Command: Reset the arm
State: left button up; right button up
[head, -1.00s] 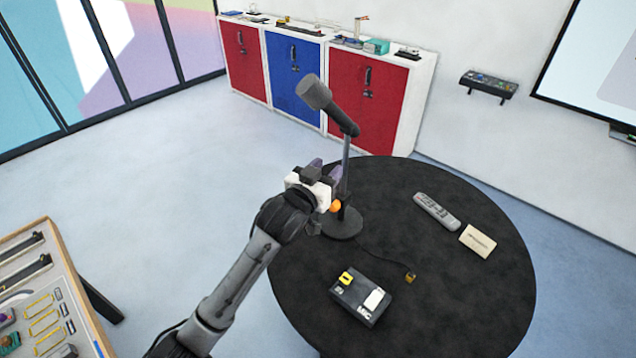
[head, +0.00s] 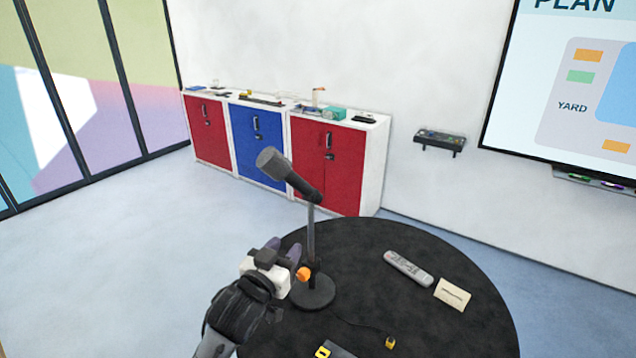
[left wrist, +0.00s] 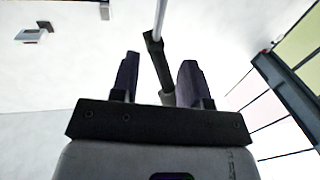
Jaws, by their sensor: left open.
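My left gripper (head: 284,250) is in the lower middle of the head view, close to the microphone stand on the round black table. In the left wrist view its two dark fingers (left wrist: 158,82) are spread apart. The microphone's stand shows beyond and between them in that view; I cannot tell whether they touch it. The microphone (head: 288,172) is grey and tilted on top of its upright stand, with a round base on the table. An orange ball-like part (head: 303,274) shows beside the gripper. My right gripper is not in view.
The round black table (head: 430,318) holds a grey remote (head: 408,268), a beige card (head: 452,294) and a small yellow item (head: 390,342). Red and blue cabinets (head: 257,140) stand along the back wall. A control panel (head: 440,141) and a large screen (head: 570,90) are on the wall.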

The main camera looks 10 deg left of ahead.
pick_arm(q)
jog(key=s+a+m+g+y, duration=0.1)
jog(key=s+a+g+y, duration=0.35)
jog(key=s, duration=0.55)
jog(key=s+a+f+g+p, duration=0.1)
jog(key=s+f+g+p, duration=0.1)
jog(key=s+f, duration=0.6)
jog(key=s+a+f+n+g+p, duration=0.1)
jog(key=s+a+f+g+p, duration=0.1)
jog(key=s+f, duration=0.6)
jog(key=s+a+f+n+g+p, duration=0.1)
jog(key=s+f+g+p, duration=0.2)
jog(key=s, duration=1.5)
notch_tip(320, 180, down, 5)
jog(key=shift+s+a+g, duration=0.15)
jog(key=shift+g, duration=1)
